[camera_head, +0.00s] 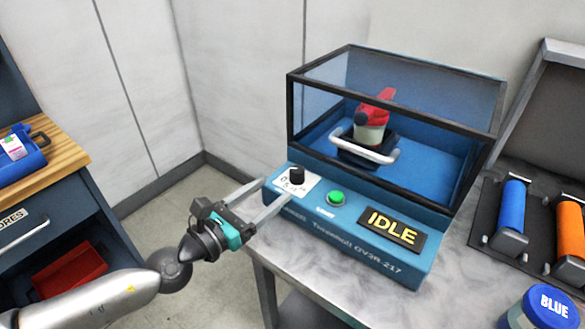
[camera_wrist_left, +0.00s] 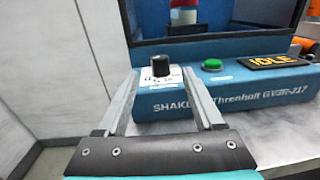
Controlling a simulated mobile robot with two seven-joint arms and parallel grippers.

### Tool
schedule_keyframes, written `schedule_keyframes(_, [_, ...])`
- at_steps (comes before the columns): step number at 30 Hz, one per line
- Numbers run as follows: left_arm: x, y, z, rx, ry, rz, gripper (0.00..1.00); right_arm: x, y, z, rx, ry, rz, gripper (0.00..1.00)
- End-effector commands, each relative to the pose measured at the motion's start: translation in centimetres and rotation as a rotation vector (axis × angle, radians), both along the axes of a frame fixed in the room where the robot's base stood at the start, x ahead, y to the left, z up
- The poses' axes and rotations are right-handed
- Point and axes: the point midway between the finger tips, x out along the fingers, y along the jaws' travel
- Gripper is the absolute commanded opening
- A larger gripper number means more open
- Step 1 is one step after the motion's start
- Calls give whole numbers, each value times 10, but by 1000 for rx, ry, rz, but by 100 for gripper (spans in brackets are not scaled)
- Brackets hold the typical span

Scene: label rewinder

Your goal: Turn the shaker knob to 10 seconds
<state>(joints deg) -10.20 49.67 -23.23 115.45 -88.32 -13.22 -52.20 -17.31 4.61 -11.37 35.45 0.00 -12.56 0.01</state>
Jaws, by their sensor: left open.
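The shaker (camera_head: 345,242) is a blue machine on the grey table, with a dark-framed clear cover over its top. Its black knob (camera_head: 297,175) stands on a white dial label at the left of the front panel. In the left wrist view the knob (camera_wrist_left: 160,69) is ahead, between and beyond the fingertips. My left gripper (camera_head: 270,194) is open, with its fingers reaching toward the knob from the front left. I cannot tell if a fingertip touches the panel. The dial marks are too small to read. My right gripper is not in view.
A green button (camera_head: 336,197) and an IDLE display (camera_head: 393,229) sit right of the knob. A red-topped item (camera_head: 372,120) is under the cover. Blue (camera_head: 511,206) and orange rolls and a blue-lidded jar (camera_head: 547,307) are at right. A drawer cabinet (camera_head: 70,225) is at left.

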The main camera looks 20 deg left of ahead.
Motion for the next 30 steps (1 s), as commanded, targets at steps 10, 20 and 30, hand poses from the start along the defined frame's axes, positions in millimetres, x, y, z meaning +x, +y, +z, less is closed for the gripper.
schedule_keyframes(10, [45,-19,2,-2,-2,2,69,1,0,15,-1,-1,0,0])
schedule_keyframes(20, [68,-30,0,-1,-1,1,69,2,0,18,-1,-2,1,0])
schedule_keyframes(30, [69,-30,0,0,0,1,66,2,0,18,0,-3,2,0])
